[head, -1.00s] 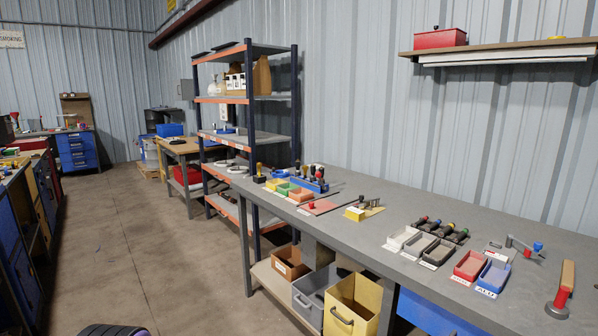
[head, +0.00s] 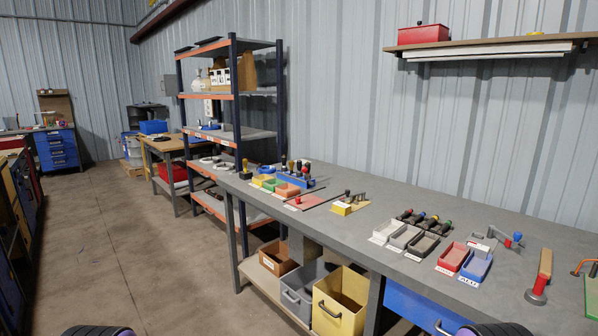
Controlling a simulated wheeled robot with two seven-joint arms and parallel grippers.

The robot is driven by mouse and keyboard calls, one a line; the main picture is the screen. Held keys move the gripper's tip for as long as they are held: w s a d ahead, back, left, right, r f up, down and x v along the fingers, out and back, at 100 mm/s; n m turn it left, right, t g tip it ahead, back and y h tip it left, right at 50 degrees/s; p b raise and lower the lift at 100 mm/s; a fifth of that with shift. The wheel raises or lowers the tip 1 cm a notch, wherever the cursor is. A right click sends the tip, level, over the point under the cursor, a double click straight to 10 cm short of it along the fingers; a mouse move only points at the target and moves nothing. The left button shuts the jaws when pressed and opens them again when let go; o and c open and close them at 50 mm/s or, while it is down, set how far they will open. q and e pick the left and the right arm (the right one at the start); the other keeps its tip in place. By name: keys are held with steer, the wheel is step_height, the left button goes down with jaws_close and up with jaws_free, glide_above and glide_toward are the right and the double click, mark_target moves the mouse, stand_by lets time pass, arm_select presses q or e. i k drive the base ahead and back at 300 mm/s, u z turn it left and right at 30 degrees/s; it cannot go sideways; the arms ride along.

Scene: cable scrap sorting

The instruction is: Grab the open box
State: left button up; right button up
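Several open-topped boxes stand on the low shelf under the grey workbench. A brown cardboard box (head: 277,262) is at the far end, a grey bin (head: 293,298) with a handle is in the middle, and a yellow bin (head: 328,318) with a dark handle is nearest. All three are upright and look mostly empty; their bottoms are partly hidden. I cannot tell which of them is the task's open box. Neither of my grippers shows; only dark rounded parts with purple rings, probably of my arms, show at the bottom edge. No gripper touches any box.
The workbench top (head: 350,219) above the boxes carries small coloured trays and hand tools. A blue drawer (head: 420,311) is right of the yellow bin. A rack (head: 232,95) stands behind the bench. The concrete floor (head: 130,235) on the left is clear.

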mark_target(274, 257)
steer(key=z, duration=0.05)
steer(key=i, duration=0.6)
steer(key=u, duration=1.35)
steer(key=i, duration=2.85)
